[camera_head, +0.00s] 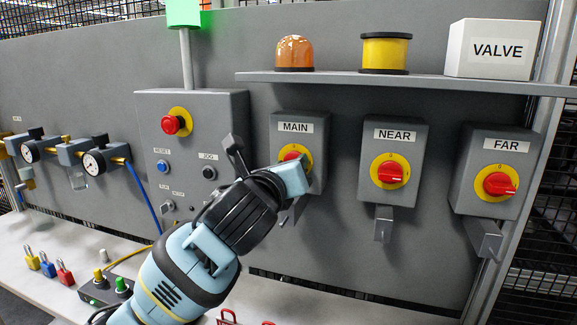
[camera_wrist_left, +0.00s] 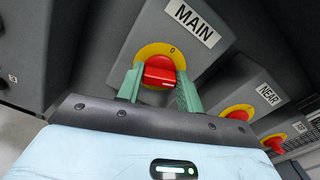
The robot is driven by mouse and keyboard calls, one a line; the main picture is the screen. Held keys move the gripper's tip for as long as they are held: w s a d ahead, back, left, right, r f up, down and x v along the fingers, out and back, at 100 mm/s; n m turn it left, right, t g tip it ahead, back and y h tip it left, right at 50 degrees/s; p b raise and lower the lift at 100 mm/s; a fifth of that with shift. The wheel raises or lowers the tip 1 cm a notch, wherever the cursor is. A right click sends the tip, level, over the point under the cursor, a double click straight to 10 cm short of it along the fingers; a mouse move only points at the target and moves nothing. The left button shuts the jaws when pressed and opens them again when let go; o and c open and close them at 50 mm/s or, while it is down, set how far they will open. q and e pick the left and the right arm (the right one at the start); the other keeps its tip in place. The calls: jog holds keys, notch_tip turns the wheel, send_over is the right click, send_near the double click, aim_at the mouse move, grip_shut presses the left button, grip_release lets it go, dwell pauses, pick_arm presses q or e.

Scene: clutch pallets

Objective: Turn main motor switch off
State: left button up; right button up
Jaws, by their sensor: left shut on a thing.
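The main motor switch is a grey box (camera_head: 313,135) labelled MAIN, with a red knob (camera_wrist_left: 158,72) on a yellow disc (camera_wrist_left: 150,52). In the head view, my left gripper (camera_head: 300,165) is at the front of this box and covers part of the knob (camera_head: 290,156). In the left wrist view, the green fingers of my left gripper (camera_wrist_left: 159,88) stand on either side of the red knob and are shut on it. The 0 mark shows on the disc above the knob. My right gripper is not in view.
The NEAR switch box (camera_head: 393,140) and FAR switch box (camera_head: 499,160) are mounted to the right. A control box (camera_head: 220,110) with a red button is on the left. A shelf (camera_head: 400,79) runs above the switches. Padlocks (camera_head: 48,263) stand on the table at lower left.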

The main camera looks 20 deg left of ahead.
pick_arm(q)
jog(key=n, duration=0.7)
jog(key=shift+a, duration=0.1)
jog(key=n, duration=0.6)
jog(key=shift+n, duration=0.4)
jog(key=o, duration=1)
jog(key=shift+w+f, duration=0.1)
jog(key=s, duration=0.8)
jog(key=shift+a, duration=0.15)
